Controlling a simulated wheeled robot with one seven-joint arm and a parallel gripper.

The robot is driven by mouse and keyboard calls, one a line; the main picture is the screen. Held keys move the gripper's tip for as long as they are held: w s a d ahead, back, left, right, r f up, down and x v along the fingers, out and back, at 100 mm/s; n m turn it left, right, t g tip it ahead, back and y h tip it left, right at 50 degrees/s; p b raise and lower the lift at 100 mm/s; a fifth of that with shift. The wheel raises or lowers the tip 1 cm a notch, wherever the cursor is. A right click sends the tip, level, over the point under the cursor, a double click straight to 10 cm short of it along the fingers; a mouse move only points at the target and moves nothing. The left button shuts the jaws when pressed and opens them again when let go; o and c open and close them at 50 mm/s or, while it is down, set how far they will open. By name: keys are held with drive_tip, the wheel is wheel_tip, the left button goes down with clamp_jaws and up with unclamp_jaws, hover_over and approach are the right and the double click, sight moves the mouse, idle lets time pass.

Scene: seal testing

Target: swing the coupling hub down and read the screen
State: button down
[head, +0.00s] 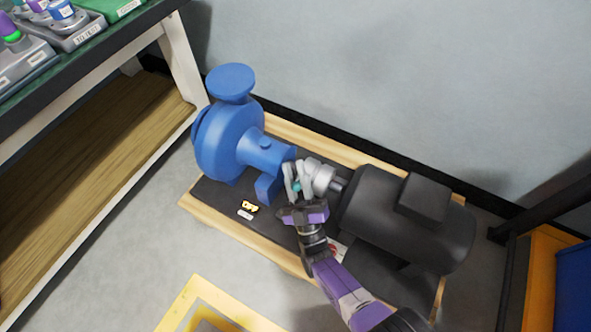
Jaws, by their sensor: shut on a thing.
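The grey metal coupling hub (320,176) sits between the blue pump (228,138) and the dark motor (385,212), in the head view. My gripper (297,183) reaches in from the lower right, at the hub's left side. Its pale fingers are shut around a small teal piece at the hub, and they hide part of it. A small dark screen (250,207) with glowing orange characters lies on the base plate in front of the pump. The characters are small and look like "OFF", but I cannot read them surely.
The pump and motor stand on a wood-edged dark base (215,203) on the floor, close to the grey wall. A workbench (100,52) with trays stands at the left. A yellow floor marking (190,300) lies in front. An orange and blue cabinet (541,285) is at the right.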

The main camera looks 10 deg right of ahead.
sight(298, 185)
drive_tip(key=shift+d, duration=0.1)
drive_tip(key=c, duration=1.4)
unclamp_jaws()
drive_tip(key=shift+v, duration=1.5)
drive_tip(key=s+d+p, duration=0.2)
drive_tip(key=s+p, duration=0.1)
drive_tip(key=s, duration=0.8)
drive_tip(key=shift+s+d+p, duration=0.15)
drive_tip(key=shift+s+p, duration=0.2)
drive_tip(key=shift+s, duration=0.05)
drive_tip(key=shift+c, duration=0.3)
